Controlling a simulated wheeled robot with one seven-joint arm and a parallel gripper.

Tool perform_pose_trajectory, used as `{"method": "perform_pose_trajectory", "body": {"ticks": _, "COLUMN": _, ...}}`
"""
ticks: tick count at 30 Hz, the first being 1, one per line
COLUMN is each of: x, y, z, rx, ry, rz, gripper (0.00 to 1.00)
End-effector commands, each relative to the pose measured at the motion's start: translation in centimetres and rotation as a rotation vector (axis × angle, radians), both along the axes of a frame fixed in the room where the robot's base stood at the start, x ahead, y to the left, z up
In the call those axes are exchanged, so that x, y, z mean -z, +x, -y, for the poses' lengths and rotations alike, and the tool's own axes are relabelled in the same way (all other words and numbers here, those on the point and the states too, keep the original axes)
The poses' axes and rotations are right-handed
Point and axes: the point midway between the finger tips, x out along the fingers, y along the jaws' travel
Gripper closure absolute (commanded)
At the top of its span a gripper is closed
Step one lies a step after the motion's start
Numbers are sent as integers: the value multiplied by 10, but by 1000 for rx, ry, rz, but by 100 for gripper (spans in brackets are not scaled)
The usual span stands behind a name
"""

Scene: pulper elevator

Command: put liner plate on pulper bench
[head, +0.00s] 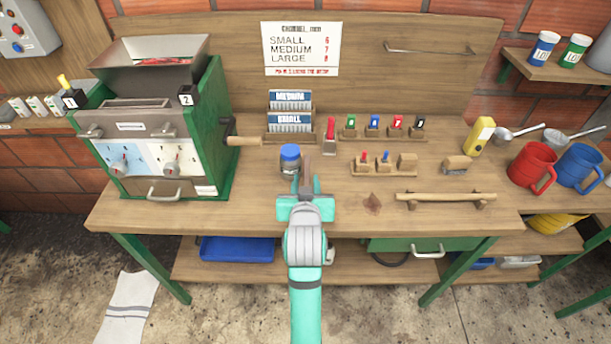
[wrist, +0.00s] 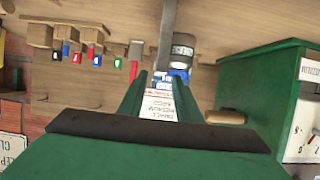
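My gripper (head: 305,200) is over the front middle of the wooden pulper bench (head: 245,205). In the wrist view a gap shows between its green fingers (wrist: 163,85), and I see nothing clamped there. A narrow grey-brown strip (head: 304,168) is just beyond the fingers; it also shows in the wrist view (wrist: 167,35). I cannot tell whether it is the liner plate or whether a finger touches it. A blue-lidded jar (head: 290,160) is close on its left. Racks marked MEDIUM (head: 291,98) and SMALL (head: 291,121) hold blue ridged pieces at the bench's back.
The green pulper (head: 215,120) stands on the left, its crank handle (head: 244,141) reaching over the bench. Small coloured pieces sit in wooden holders (head: 385,170) to the right. A wooden bar (head: 446,197) lies at the front right.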

Motion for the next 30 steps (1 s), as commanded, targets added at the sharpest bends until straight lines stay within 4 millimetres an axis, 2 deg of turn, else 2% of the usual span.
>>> {"method": "perform_pose_trajectory", "body": {"ticks": 3, "x": -9, "y": -22, "z": 0, "rx": 0, "ry": 0, "rz": 2, "gripper": 69}}
{"method": "perform_pose_trajectory", "body": {"ticks": 9, "x": -20, "y": -48, "z": 0, "rx": 1, "ry": 0, "rz": 0, "gripper": 69}}
{"method": "perform_pose_trajectory", "body": {"ticks": 18, "x": -22, "y": -60, "z": 0, "rx": 1, "ry": 0, "rz": -1, "gripper": 69}}
{"method": "perform_pose_trajectory", "body": {"ticks": 23, "x": 1, "y": -71, "z": 1, "rx": 3, "ry": 5, "rz": 1, "gripper": 69}}
{"method": "perform_pose_trajectory", "body": {"ticks": 30, "x": 58, "y": -115, "z": -2, "rx": 3, "ry": 16, "rz": 22, "gripper": 69}}
